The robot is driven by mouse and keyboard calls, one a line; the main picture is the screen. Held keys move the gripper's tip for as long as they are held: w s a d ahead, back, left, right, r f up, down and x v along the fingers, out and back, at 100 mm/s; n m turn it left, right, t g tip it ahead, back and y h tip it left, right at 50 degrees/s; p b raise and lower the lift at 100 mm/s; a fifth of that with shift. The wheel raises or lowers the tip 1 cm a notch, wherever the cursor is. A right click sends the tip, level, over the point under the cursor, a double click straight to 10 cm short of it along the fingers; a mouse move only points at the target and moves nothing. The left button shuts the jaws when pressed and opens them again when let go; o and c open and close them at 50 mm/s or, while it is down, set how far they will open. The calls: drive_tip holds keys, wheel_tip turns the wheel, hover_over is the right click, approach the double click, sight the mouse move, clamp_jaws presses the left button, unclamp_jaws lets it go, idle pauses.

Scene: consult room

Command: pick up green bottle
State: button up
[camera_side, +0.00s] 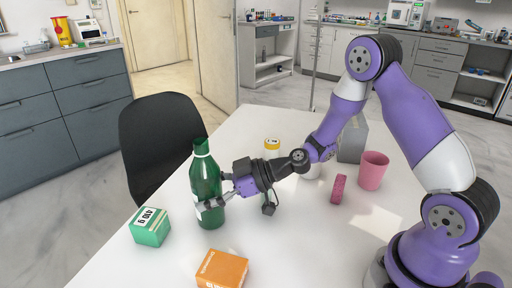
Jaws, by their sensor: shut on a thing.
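The green bottle (205,178) stands upright on the white table, near the table's left edge. It has a pale band near its neck and a light label low on its body. My gripper (211,196) reaches it from the right and is shut on the bottle's body. One finger shows across the bottle's lower front; the far finger is partly hidden. The bottle's base appears at the table surface; I cannot tell whether it is lifted.
A green box (150,227) stands left of the bottle and an orange box (221,269) in front. A black chair (160,135) is behind.

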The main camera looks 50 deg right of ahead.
sight(207, 177)
drive_tip(key=shift+r, duration=0.6)
wheel_tip(207, 177, up, 3)
drive_tip(key=shift+f, duration=0.1)
drive_tip(key=s+a+r, duration=0.6)
drive_tip(key=s+a, duration=0.2)
drive_tip(key=shift+r, duration=0.35)
drive_tip(key=shift+s+a, duration=0.1)
drive_tip(key=shift+s, duration=0.05)
drive_tip(key=shift+r, duration=0.15)
idle(1.3)
